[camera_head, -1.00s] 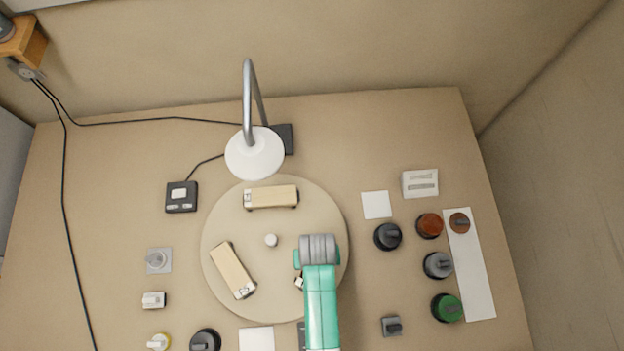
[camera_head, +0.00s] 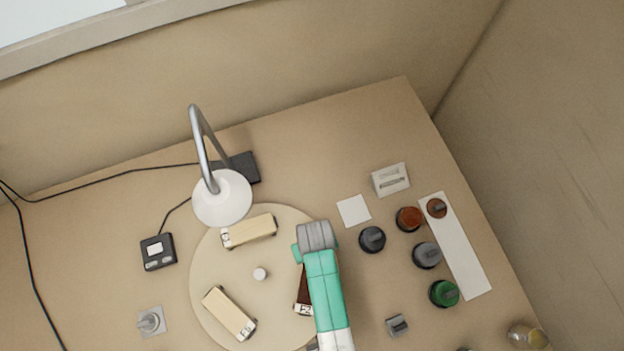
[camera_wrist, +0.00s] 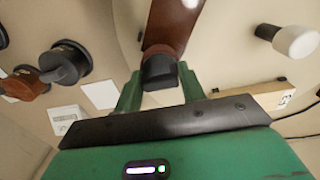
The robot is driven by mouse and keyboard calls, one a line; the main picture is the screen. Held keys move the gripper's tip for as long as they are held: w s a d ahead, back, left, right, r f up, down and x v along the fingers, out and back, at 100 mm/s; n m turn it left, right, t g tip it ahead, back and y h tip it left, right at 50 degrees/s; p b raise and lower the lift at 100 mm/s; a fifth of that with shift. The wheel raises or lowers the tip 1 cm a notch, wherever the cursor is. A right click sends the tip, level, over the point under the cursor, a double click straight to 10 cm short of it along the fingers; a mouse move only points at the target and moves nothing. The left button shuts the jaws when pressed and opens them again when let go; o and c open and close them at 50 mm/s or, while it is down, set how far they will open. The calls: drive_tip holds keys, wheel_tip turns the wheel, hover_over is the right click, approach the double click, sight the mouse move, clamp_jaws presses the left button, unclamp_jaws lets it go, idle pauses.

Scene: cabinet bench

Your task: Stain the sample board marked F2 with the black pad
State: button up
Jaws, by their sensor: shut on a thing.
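The sample board marked F2 (camera_head: 303,291) lies on the round turntable (camera_head: 205,285), partly hidden under my arm. Its pale end carries the label, and its visible top is dark brown. In the wrist view the board (camera_wrist: 171,24) looks reddish brown and glossy. My gripper (camera_wrist: 160,88) is shut on the black pad (camera_wrist: 158,67). The pad is at the near end of the board's brown face in that view. I cannot tell whether it presses on the board or is just above it. In the head view my arm hides the gripper and pad.
Two pale boards (camera_head: 249,231) (camera_head: 229,313) and a small white knob (camera_head: 260,274) are on the turntable. A lamp (camera_head: 222,198) overhangs its back. To the right stand black (camera_head: 372,239), brown (camera_head: 409,218), grey (camera_head: 427,255) and green (camera_head: 445,293) pots, with a white strip (camera_head: 462,250).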

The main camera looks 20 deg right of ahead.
drive_tip(key=r, duration=0.1)
drive_tip(key=r+p, duration=0.1)
drive_tip(key=r, duration=0.1)
drive_tip(key=shift+s, duration=0.25)
wheel_tip(320, 180, up, 5)
drive_tip(key=p, duration=0.5)
drive_tip(key=shift+f+p, duration=0.1)
drive_tip(key=shift+p, duration=0.25)
